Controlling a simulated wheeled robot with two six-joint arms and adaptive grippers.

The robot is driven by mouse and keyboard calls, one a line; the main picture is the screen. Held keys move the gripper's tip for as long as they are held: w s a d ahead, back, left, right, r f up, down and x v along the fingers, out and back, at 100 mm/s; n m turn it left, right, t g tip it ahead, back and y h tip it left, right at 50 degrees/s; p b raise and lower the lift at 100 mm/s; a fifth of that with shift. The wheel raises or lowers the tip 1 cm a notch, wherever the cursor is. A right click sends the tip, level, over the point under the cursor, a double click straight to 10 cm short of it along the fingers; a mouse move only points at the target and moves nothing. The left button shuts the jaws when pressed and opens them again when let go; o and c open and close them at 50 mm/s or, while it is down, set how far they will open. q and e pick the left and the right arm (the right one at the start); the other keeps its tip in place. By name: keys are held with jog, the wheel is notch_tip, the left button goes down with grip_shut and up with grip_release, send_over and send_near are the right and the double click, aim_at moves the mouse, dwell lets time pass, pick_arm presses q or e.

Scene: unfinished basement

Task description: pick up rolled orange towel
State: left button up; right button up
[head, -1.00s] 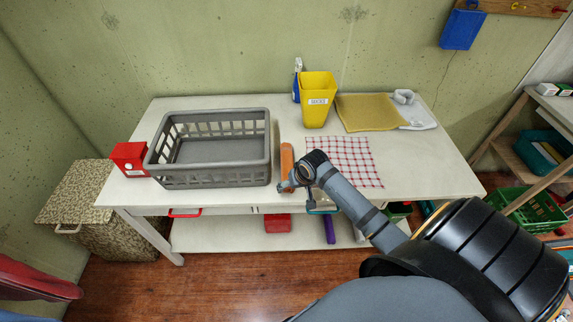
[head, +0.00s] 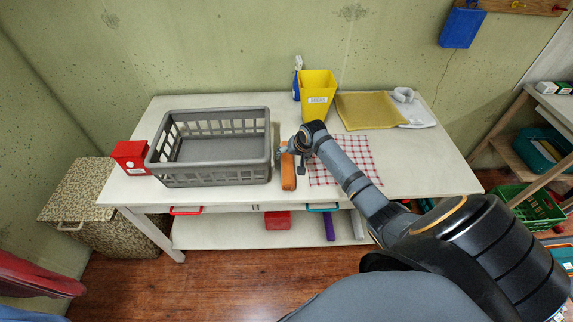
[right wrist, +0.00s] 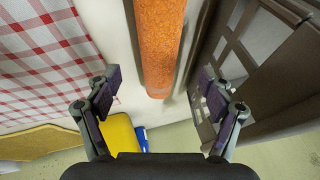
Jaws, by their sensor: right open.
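The rolled orange towel (head: 288,174) lies on the white table, lengthwise front to back, between the grey basket and the checked cloth. It also shows in the right wrist view (right wrist: 159,45), its end lying between the lines of my two fingers. My right gripper (head: 291,151) is open and over the far part of the towel, hiding that end in the head view. In the right wrist view my right gripper (right wrist: 162,93) has its fingers wide apart, one on each side, with nothing held. I cannot tell its exact height above the towel. My left gripper is not in view.
The grey basket (head: 212,181) stands close left of the towel. The red-and-white checked cloth (head: 359,150) lies flat to its right. A yellow bin (head: 317,88) stands behind, near the wall. The white table (head: 420,180) is clear at its right front.

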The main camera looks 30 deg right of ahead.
aim_at(288, 160)
jog(key=x, duration=0.4)
jog(key=shift+w+a+f, duration=0.1)
jog(key=shift+f, duration=0.2)
jog(key=shift+r, duration=0.1)
jog(key=c, duration=1.3)
